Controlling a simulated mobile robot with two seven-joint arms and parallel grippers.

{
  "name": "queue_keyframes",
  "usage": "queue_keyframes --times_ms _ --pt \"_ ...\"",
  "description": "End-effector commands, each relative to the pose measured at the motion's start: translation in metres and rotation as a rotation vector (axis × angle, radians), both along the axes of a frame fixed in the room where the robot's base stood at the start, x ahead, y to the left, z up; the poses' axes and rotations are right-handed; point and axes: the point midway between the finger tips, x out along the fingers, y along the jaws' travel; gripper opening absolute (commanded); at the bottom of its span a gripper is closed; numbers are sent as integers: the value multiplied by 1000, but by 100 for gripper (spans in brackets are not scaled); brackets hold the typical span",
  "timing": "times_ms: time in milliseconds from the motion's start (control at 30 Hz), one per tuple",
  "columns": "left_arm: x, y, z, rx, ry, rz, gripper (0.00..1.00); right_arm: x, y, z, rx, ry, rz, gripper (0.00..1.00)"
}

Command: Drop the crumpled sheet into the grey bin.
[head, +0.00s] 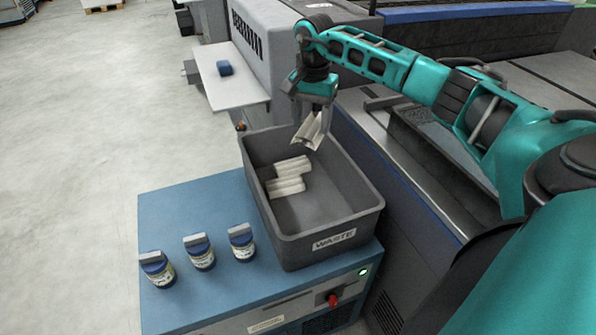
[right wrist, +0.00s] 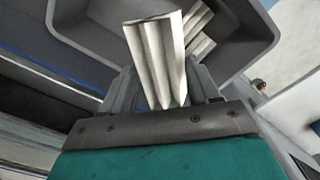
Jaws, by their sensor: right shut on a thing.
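The crumpled sheet (head: 310,131) is off-white and folded in pleats. My right gripper (head: 316,108) is shut on it and holds it above the back right part of the grey bin (head: 331,220), which is labelled WASTE. In the right wrist view the sheet (right wrist: 155,60) stands out between the fingers (right wrist: 163,88), with the bin (right wrist: 262,30) beyond it. Other pleated sheets (head: 288,187) lie inside the bin on its left side. My left gripper is not in view.
The bin stands on a blue cabinet (head: 180,215). Three jars (head: 200,252) with blue and grey tops stand left of the bin. A white shelf (head: 232,92) with a blue object (head: 225,68) is behind. A dark machine edge (head: 400,185) runs along the right.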

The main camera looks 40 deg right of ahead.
Motion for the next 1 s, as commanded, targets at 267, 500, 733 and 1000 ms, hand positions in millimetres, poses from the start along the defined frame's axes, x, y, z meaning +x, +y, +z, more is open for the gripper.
queue_keyframes --times_ms 267,500,733,1000 --pt "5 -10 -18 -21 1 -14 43 0 1 -36 1 0 1 32" --pt "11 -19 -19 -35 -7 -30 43 0 1 -54 2 1 1 32" --pt "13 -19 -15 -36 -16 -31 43 0 1 -53 1 0 1 32" --pt "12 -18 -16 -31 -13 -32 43 0 1 -53 1 0 1 82"
